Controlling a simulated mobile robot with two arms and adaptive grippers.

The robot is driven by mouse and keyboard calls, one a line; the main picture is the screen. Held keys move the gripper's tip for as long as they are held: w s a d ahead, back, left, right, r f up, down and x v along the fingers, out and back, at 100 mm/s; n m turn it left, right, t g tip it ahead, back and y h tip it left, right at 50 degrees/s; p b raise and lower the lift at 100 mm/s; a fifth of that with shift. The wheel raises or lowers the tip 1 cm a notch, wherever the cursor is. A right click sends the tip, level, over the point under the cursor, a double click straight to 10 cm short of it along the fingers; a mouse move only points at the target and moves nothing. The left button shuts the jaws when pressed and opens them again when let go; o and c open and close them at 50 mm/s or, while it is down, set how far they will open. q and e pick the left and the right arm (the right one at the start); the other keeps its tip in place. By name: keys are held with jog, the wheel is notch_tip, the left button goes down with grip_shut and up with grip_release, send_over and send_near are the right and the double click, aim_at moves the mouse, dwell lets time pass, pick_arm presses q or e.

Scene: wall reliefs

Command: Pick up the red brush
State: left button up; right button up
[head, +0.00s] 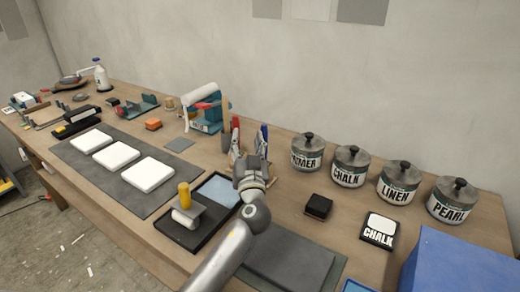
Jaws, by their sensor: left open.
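A red-handled tool (236,127), which looks like the red brush, stands upright near the middle of the bench. Blue-handled tools (263,138) stand close to its right, and a brown wooden handle stands to its left. My left gripper (249,163) is open, at the end of the grey arm coming up from the bottom. In the picture it overlaps the space just below the red and blue handles. It hides their lower parts and most of whatever holds them. I cannot tell if it touches anything. My right gripper is not in view.
Lidded pots (348,166) stand at the back right. A black tray (192,233) with a yellow-handled roller, a grey mat (285,266) and a blue box (455,262) are nearer. A teal dispenser (207,120) stands behind left. White slabs (148,175) lie left.

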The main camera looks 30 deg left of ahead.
pick_arm(q)
jog(key=shift+w+a+f+n+g+y+p, duration=0.3)
jog(key=shift+w+a+n, duration=0.35)
jog(key=shift+w+a, duration=0.6)
jog(key=shift+w+a+f+n+g+y+p, duration=0.15)
jog(key=shift+w+a+f+n+g+p, duration=0.3)
jog(key=shift+w+a, duration=0.8)
jog(key=shift+w+a+f+n+g+y+p, duration=0.15)
jog(key=shift+w+a+n+g+y, duration=0.15)
jog(key=shift+w+a+n, duration=0.9)
jog(key=shift+s+a+m, duration=0.2)
jog(key=shift+m, duration=0.2)
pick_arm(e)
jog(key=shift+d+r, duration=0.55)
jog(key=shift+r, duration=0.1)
pick_arm(q)
jog(key=shift+c, duration=0.2)
grip_shut()
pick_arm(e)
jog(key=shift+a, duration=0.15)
